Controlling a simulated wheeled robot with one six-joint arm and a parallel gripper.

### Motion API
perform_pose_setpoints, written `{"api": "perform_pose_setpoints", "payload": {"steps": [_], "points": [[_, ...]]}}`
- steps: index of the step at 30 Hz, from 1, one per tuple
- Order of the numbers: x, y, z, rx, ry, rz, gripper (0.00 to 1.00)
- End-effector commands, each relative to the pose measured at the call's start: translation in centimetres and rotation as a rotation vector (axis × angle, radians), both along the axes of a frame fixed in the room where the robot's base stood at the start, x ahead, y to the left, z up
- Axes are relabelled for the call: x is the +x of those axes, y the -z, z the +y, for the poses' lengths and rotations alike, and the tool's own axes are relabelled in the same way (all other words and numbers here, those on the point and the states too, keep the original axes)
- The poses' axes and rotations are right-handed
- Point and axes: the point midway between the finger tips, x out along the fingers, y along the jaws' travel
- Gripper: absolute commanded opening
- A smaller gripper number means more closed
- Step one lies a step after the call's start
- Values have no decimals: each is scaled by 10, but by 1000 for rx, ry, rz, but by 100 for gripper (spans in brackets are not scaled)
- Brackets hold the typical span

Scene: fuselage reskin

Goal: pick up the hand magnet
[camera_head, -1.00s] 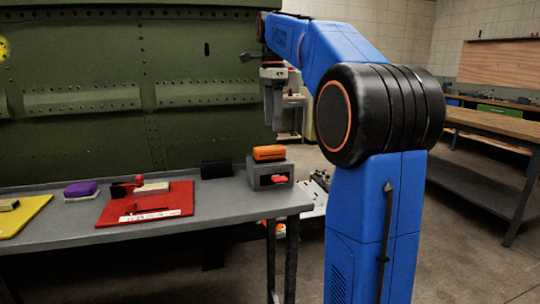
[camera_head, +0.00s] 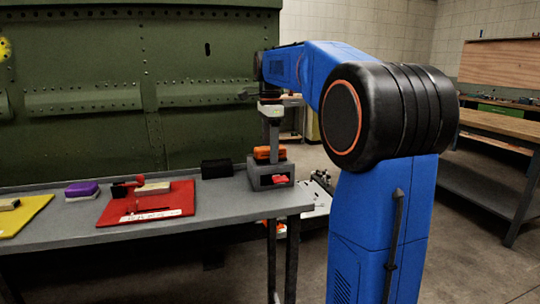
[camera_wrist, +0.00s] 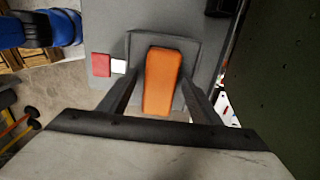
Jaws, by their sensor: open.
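An orange, rounded block (camera_head: 268,153), which looks like the hand magnet, lies on top of a grey stand (camera_head: 256,170) at the right end of the bench. My gripper (camera_head: 271,148) points straight down over it, with its fingers at about the block's height. In the wrist view the orange block (camera_wrist: 161,85) lies lengthwise between the two open fingers of my gripper (camera_wrist: 160,78). Gaps show on both sides, so the fingers do not appear to touch it. The block's underside is hidden.
A red piece (camera_head: 279,178) sits in the stand's front opening. A black block (camera_head: 216,169) stands left of the stand. A red mat (camera_head: 170,207), a purple-topped block (camera_head: 81,189) and a yellow mat (camera_head: 25,215) lie further left. The green fuselage panel (camera_head: 110,60) rises behind the bench (camera_head: 230,205).

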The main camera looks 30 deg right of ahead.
Motion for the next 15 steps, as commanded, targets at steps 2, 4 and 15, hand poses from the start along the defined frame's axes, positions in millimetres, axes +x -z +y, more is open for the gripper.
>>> {"api": "perform_pose_setpoints", "payload": {"steps": [2, 4, 15], "points": [[0, 0, 0, 0, 0, 0, 58], [0, 0, 0, 0, 0, -1, 58], [0, 0, 0, 0, 0, -1, 5]]}}
